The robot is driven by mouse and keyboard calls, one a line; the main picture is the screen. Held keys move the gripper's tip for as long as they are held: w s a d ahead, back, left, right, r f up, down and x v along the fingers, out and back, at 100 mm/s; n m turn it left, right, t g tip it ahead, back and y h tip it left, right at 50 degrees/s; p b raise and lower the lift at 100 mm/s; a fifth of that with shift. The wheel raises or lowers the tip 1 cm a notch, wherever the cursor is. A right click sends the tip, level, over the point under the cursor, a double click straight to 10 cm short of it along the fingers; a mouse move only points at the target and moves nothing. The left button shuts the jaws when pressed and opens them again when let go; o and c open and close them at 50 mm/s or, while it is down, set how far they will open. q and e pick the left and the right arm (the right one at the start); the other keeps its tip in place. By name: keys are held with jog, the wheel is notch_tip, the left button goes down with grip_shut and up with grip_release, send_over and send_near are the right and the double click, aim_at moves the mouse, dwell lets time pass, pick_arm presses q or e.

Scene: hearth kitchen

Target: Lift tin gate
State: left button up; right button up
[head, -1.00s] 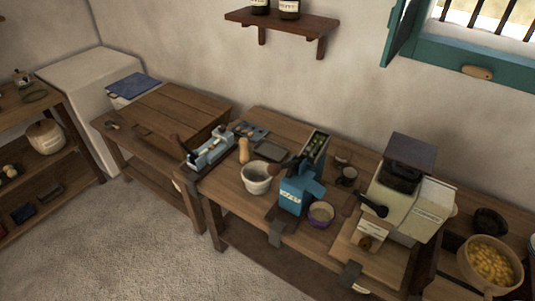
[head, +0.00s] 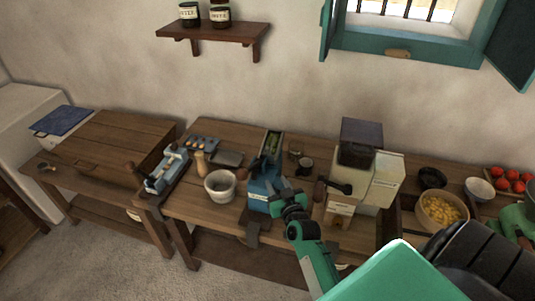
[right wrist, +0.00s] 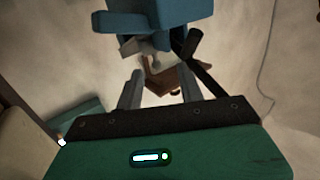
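A blue tin device (head: 262,190) with a pale label stands on the wooden bench, and a trough of green things (head: 272,145) rises behind it. I cannot make out a separate gate on it. My right gripper (head: 287,194) is just right of the device's front, its fingers close to it. In the right wrist view the two grey fingers (right wrist: 160,90) are apart with nothing seen between them. A blue body (right wrist: 155,22) is just beyond the tips; whether they touch it cannot be told. My left gripper is not in view.
A mortar (head: 220,186) stands left of the blue device. A cream machine (head: 380,182) with a dark hopper stands to its right. A bowl of yellow pieces (head: 441,210) is further right. A wall shelf (head: 215,30) holds jars.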

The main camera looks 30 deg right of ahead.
aim_at(267, 153)
jog(key=shift+m+h, duration=0.3)
jog(key=shift+h, duration=0.2)
jog(key=w+d+p, duration=0.1)
jog(key=w, duration=0.2)
jog(key=w+d+r+p, duration=0.1)
jog(key=w, duration=0.3)
jog(key=w+d+r+p, duration=0.1)
jog(key=w+d, duration=0.1)
jog(key=w, duration=0.1)
jog(key=shift+w+r, duration=0.2)
jog(key=shift+w+d, duration=0.15)
jog(key=shift+w, duration=0.5)
grip_shut()
